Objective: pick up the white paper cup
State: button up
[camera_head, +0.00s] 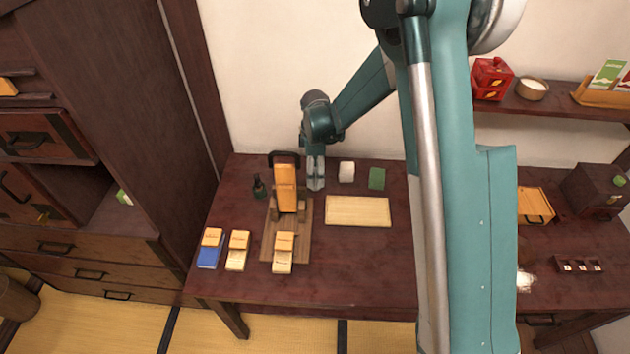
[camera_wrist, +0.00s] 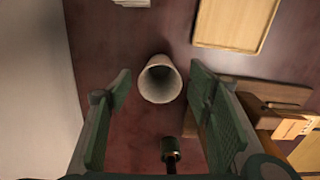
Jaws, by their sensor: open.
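The white paper cup (camera_wrist: 160,84) shows in the wrist view, with its round mouth towards the camera. My gripper (camera_wrist: 159,80) is open, with one green finger on each side of the cup and a visible gap on both sides. Nothing is held. I cannot tell whether the cup is level with the fingertips or a little beyond them. In the head view my gripper (camera_head: 315,168) points down at the back of the dark table, and the cup there is mostly hidden or hard to tell from it.
A dark bottle (camera_head: 259,187) stands left of my gripper, beside a wooden stand (camera_head: 286,190). A white block (camera_head: 346,171), a green block (camera_head: 377,179) and a wooden tray (camera_head: 358,211) lie to the right. The wall is close behind. The table's front middle (camera_head: 345,275) is clear.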

jog(key=shift+f, duration=1.25)
jog(key=c, duration=0.8)
